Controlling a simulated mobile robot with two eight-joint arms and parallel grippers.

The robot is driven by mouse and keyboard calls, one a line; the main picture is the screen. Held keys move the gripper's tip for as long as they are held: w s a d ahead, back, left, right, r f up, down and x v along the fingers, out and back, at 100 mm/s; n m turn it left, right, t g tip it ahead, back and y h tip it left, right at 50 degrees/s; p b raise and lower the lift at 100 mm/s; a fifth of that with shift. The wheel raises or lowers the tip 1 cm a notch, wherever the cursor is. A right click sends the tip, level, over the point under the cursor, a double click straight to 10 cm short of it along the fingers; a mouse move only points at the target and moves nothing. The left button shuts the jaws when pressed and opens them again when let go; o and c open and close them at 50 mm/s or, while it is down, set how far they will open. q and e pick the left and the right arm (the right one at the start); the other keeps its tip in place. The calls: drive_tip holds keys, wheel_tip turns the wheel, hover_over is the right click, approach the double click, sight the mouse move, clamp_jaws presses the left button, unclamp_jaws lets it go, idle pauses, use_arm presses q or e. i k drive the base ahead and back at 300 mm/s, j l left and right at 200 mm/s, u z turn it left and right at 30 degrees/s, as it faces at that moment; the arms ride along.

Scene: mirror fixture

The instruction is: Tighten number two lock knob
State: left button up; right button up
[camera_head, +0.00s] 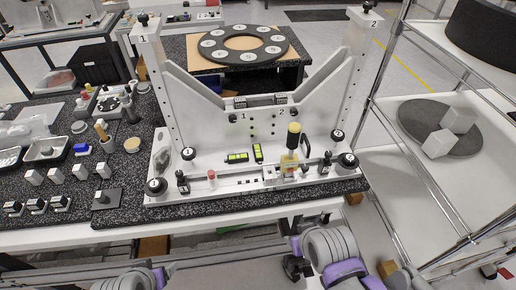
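The white mirror fixture (215,180) stands on the speckled table. Its right upright has a "2" label and a black knob (370,6) on top. The left upright has a "1" label and a similar black knob (143,19). More round black knobs sit at the base: a numbered knob (337,134) and a ball knob (348,160) at right, a numbered knob (188,153) and a ball knob (157,186) at left. My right gripper (297,267) appears as a small dark shape below the table edge, apart from the fixture. My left gripper's fingers are not visible.
A wire rack (412,165) with grey blocks stands close on the right. A yellow-topped clamp (293,140) rises from the fixture base. Small blocks, trays and tools crowd the table at left. A black ring plate (243,45) lies on a table behind.

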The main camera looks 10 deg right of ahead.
sight(347, 160)
drive_tip(key=k+l+u, duration=0.1)
drive_tip(key=l, duration=0.3)
drive_tip(key=k+l+u, duration=0.15)
drive_tip(key=l, duration=0.25)
drive_tip(key=l+u, duration=0.1)
drive_tip(key=l, duration=0.3)
drive_tip(key=k, duration=0.05)
